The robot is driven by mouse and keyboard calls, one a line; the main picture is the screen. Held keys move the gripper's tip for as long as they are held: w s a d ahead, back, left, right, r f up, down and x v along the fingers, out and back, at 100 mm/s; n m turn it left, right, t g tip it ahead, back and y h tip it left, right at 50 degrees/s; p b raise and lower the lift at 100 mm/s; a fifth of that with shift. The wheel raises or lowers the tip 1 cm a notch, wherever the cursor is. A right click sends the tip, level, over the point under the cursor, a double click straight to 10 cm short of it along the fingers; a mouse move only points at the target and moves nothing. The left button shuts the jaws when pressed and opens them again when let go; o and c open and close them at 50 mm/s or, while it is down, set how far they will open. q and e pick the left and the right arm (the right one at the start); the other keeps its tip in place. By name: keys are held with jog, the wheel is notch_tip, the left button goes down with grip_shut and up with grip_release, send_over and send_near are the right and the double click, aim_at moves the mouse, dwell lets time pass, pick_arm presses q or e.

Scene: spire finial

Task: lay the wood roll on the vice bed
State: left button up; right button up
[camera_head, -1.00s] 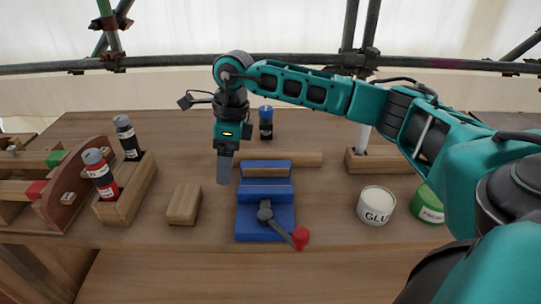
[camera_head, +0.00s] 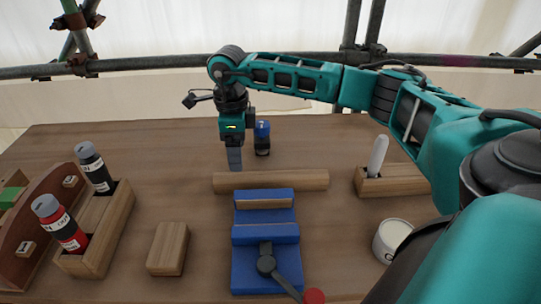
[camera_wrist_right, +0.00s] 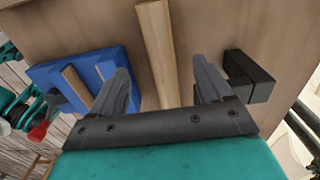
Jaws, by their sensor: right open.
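The wood roll (camera_head: 315,181) is a pale wooden rod lying crosswise on the bench just behind the vice. The blue vice (camera_head: 240,265) stands at the middle front, its bed (camera_head: 265,216) between two raised jaws; a wooden strip shows by the rear jaw. My right gripper (camera_head: 235,160) points down over the roll's left part, its tips seemingly above it. In the right wrist view the gripper (camera_wrist_right: 162,78) is open and empty, and the roll (camera_wrist_right: 157,45) runs between the fingers' lines; the vice (camera_wrist_right: 45,75) is left. My left gripper is not in view.
A dark blue-capped bottle (camera_head: 262,140) stands close behind the right gripper. A wooden block (camera_head: 168,250) lies left of the vice, with a bottle rack (camera_head: 115,225) beyond. A glue tin (camera_head: 388,238) and a wooden holder (camera_head: 400,180) are to the right.

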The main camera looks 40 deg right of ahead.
aim_at(236, 174)
jog(key=f, duration=0.9)
jog(key=shift+w+a, duration=0.15)
jog(key=shift+a, duration=0.15)
jog(key=shift+c, duration=0.3)
jog(key=c, duration=1.2)
jog(key=shift+r, duration=0.1)
jog(key=shift+c, duration=0.8)
jog(key=shift+r, duration=0.1)
